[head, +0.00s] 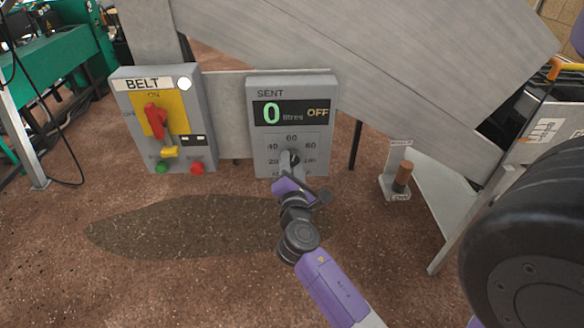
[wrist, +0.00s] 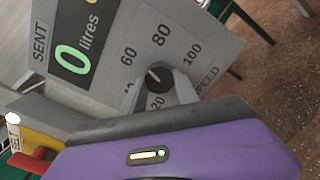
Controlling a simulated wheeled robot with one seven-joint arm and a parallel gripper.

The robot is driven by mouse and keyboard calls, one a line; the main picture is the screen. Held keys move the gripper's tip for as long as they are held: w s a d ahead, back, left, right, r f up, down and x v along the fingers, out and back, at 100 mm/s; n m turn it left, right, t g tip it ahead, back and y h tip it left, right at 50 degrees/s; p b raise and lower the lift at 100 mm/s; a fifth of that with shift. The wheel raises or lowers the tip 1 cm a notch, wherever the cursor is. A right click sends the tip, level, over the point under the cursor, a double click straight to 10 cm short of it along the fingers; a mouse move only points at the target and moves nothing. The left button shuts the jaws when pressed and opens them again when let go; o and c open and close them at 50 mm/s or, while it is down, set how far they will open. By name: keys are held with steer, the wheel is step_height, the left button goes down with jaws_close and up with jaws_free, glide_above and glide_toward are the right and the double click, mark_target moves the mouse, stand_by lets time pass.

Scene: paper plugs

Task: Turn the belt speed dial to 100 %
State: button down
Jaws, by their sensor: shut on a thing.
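The speed dial (wrist: 170,79) is a dark round knob with a white mark on a grey panel with a scale running up to 100. In the wrist view the white mark points up and left, roughly toward the 60 side; its exact value is hard to read. My gripper (wrist: 158,90) is shut on the dial, one finger on each side. In the head view my gripper (head: 290,163) covers most of the dial at the lower middle of the grey box (head: 263,140). The display (head: 290,113) above reads SENT 0 litres, OFF.
To the left is the BELT box (head: 200,130) with a red rotary handle (head: 154,120), a yellow tag, a green button (head: 162,168) and a red button (head: 197,168). A brown-handled lever (head: 403,175) stands to the right. A sloping metal chute (head: 390,60) passes above. Open floor lies below.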

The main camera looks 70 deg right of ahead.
steer(key=m+b, duration=0.7)
steer(key=m, duration=0.4)
steer(key=shift+f+b, duration=0.15)
steer(key=shift+b, duration=0.2)
steer(key=m+b, duration=0.4)
steer(key=m, duration=0.1)
steer(key=shift+r+m+b, duration=0.2)
steer(key=shift+m+b, duration=1.45)
steer(key=shift+m, duration=0.65)
steer(key=c, duration=0.9)
jaws_free()
steer(key=shift+r, duration=0.1)
steer(key=shift+a, duration=0.1)
